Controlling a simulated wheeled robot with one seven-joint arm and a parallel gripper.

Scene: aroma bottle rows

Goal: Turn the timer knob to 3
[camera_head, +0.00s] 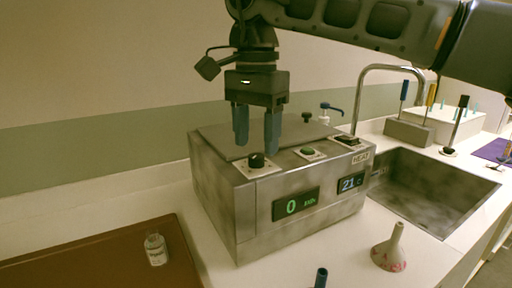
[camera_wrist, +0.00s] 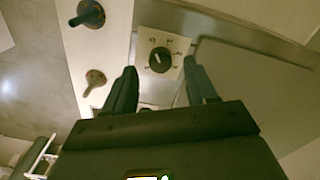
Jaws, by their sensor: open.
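The timer knob (camera_head: 257,160) is a black round knob on a pale dial plate, on the near left top of a grey metal heating box (camera_head: 216,209). The timer display (camera_head: 296,205) reads 0 in green. My gripper (camera_head: 256,145) points down above the box, its two blue-grey fingers apart and empty. In the wrist view the fingertips (camera_wrist: 160,70) lie to either side of the knob in the picture; I cannot tell whether they touch it.
A green button (camera_head: 307,152) and a black switch (camera_head: 347,140) sit right of the knob, above a display (camera_head: 350,183) reading 21. A sink (camera_head: 431,187) lies to the right. A funnel (camera_head: 390,250) and a small glass bottle (camera_head: 156,249) stand in front.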

